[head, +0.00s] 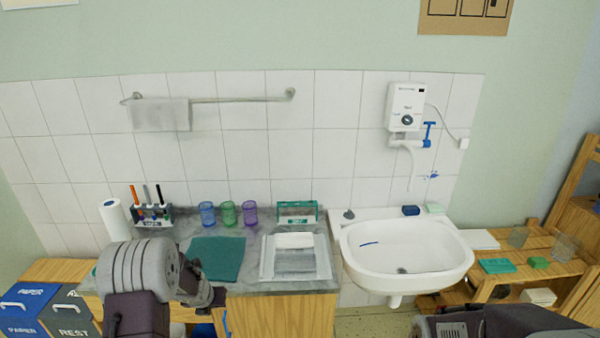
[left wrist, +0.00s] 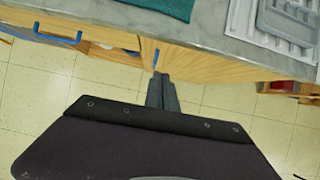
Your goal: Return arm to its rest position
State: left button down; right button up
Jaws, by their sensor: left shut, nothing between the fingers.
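My left arm comes in at the lower left of the head view, in front of the grey counter (head: 185,227). Its gripper (head: 212,297) is partly hidden behind the arm, by the counter's front edge. In the left wrist view the fingers of my left gripper (left wrist: 162,93) are together and empty, with floor and the wooden cabinet front (left wrist: 190,62) beyond them. My right arm shows at the bottom right of the head view, below the sink; its gripper is out of the picture.
The counter holds a teal cloth (head: 216,258), a white tray (head: 266,268), coloured cups (head: 228,213) and a pen holder (head: 152,215). A white sink (head: 405,255) is to the right. Labelled bins (head: 25,305) stand at the left. A blue handle (left wrist: 156,58) is near the left fingertips.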

pick_arm(q)
jog(key=s+d+r+n+t, duration=0.1)
jog(key=s+d+r+n, duration=0.1)
jog(key=d+r+n, duration=0.3)
jog(key=s+d+r+n, duration=0.2)
jog(key=d+r+n, duration=0.15)
jog(key=r, duration=0.35)
jog(key=s+d+f+n+g, duration=0.2)
jog(key=s+n, duration=0.8)
jog(key=n, duration=0.3)
jog(key=s+d+f+n+g+h, duration=0.1)
jog(key=s+d+f+n+g, duration=0.1)
jog(key=s+n, duration=0.7)
jog(key=n+g, duration=0.1)
jog(key=n, duration=0.3)
jog(key=shift+s, duration=0.35)
jog(key=shift+d+f, duration=0.1)
